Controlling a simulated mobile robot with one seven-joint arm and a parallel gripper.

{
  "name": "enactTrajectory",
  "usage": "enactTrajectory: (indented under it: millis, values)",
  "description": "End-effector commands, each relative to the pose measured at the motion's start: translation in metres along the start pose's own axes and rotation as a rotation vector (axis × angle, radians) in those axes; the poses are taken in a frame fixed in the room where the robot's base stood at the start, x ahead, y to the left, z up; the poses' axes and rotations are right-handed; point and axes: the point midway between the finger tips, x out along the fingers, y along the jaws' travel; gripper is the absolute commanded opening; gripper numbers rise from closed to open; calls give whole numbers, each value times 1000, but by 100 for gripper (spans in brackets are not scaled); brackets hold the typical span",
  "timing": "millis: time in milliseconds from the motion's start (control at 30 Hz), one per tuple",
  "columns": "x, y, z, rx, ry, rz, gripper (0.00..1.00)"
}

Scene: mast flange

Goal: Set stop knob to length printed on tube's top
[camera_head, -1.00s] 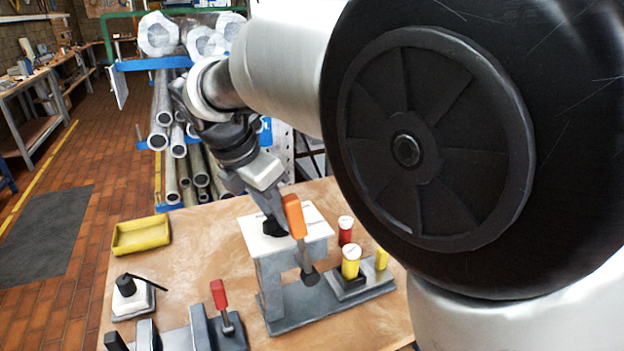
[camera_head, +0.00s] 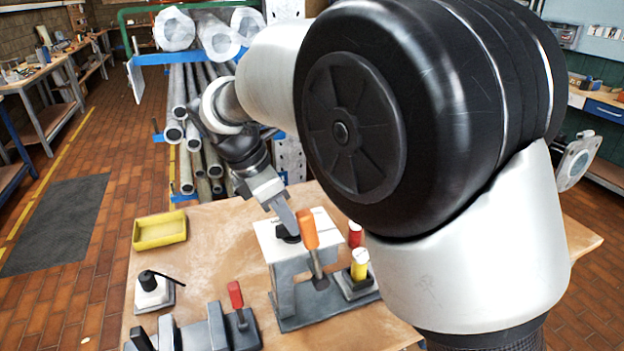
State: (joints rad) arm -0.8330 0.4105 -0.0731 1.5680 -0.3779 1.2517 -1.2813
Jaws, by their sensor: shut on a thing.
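A grey press-like stand with a white top plate (camera_head: 322,222) stands on the bench. A black knob (camera_head: 287,237) sits on the plate's left part. My gripper (camera_head: 286,231) reaches down from the upper left and is shut on this knob; its fingertips are small here and partly merge with the dark knob. An orange-handled lever (camera_head: 308,230) stands just right of the gripper. A yellow tube (camera_head: 359,268) and a red tube (camera_head: 355,238), both with pale tops, stand right of the plate. Any print on their tops is too small to read.
A yellow tray (camera_head: 160,232) lies at the bench's back left. A small block with a black knob and lever (camera_head: 152,291) and a red-handled clamp (camera_head: 237,300) stand in front. My arm hides the bench's right part. Metal pipes (camera_head: 190,140) are racked behind.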

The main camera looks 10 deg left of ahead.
Motion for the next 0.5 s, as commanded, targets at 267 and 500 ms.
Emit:
enactTrajectory:
  millis: [267, 500]
  values:
    - [-1, 1, 1, 75, -1, -27, 0]
    - [-1, 1, 1, 74, -1, -27, 21]
